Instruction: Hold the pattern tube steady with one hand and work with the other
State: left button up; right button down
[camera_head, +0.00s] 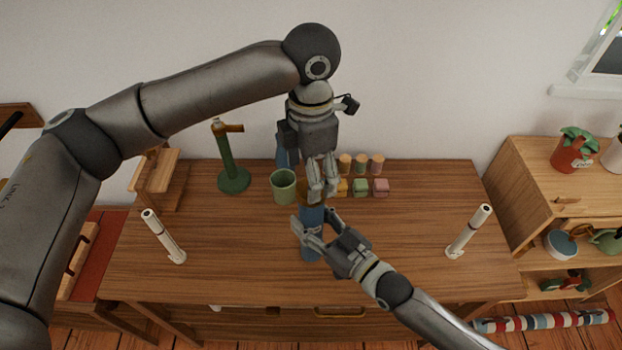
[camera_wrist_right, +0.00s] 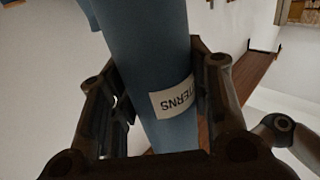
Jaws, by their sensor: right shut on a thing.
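The pattern tube (camera_head: 312,246) is blue and stands roughly upright near the middle of the wooden table. My right gripper (camera_head: 315,221) is shut around its upper part from the front right. My left gripper (camera_head: 322,188) points down from above, right over the tube's top. An ochre-brown piece (camera_head: 304,194) shows beside its fingers at the tube's top. The fingers hide much of it, so their opening and any contact are unclear.
A green cup (camera_head: 284,187) stands close left of the tube, with a green stand (camera_head: 232,178) farther left. Several small coloured blocks and cork-topped items (camera_head: 376,164) stand behind. White posts (camera_head: 164,238) and (camera_head: 467,234) flank the table (camera_head: 230,260). Its front is mostly clear.

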pick_arm(q)
jog(key=shift+r, duration=0.45)
jog(key=shift+c, duration=0.4)
